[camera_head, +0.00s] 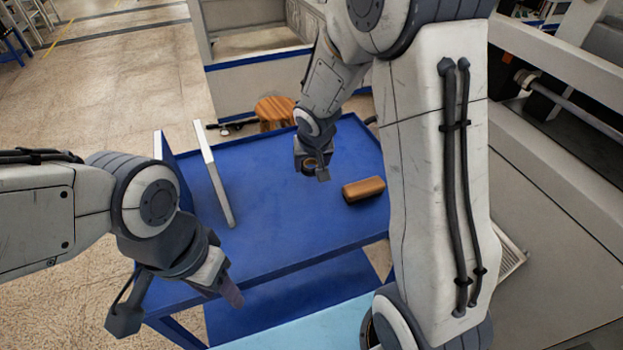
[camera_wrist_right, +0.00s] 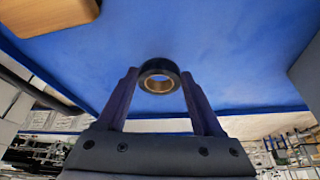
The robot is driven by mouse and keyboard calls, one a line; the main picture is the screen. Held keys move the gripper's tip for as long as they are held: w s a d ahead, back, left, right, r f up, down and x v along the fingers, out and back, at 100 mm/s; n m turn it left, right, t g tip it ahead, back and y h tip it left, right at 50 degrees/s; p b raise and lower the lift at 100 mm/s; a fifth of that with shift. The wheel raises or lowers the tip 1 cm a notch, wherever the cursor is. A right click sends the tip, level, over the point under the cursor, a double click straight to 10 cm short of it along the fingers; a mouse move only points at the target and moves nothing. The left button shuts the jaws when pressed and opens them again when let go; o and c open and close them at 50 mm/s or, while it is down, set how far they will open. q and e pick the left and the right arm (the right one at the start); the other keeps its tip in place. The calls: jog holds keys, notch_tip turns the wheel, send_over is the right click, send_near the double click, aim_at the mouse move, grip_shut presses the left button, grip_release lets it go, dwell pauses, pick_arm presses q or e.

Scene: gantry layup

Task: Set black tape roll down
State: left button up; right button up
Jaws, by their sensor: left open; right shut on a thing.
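The black tape roll (camera_wrist_right: 160,66), a dark ring with a tan core, sits between the fingertips of my right gripper (camera_wrist_right: 159,80) in the right wrist view. The right gripper is shut on it, with the blue table top behind. In the head view the roll (camera_head: 309,167) is small and partly hidden by the right gripper (camera_head: 312,168), over the far part of the blue table (camera_head: 270,215). I cannot tell whether the roll touches the table. My left gripper (camera_head: 232,292) is open and empty near the table's front left edge.
A brown block (camera_head: 363,189) lies on the table to the right of the roll; it also shows in the right wrist view (camera_wrist_right: 55,12). A wooden stool (camera_head: 274,112) is behind. The table's middle is clear.

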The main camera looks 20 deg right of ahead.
aim_at(312, 172)
notch_tip(312, 172, down, 4)
jog(key=shift+r+b, duration=0.1)
jog(key=shift+b, duration=0.85)
jog(key=shift+r, duration=0.1)
jog(key=shift+f, duration=0.25)
jog(key=o, duration=1.4)
jog(key=shift+r, duration=0.1)
jog(key=shift+c, duration=0.2)
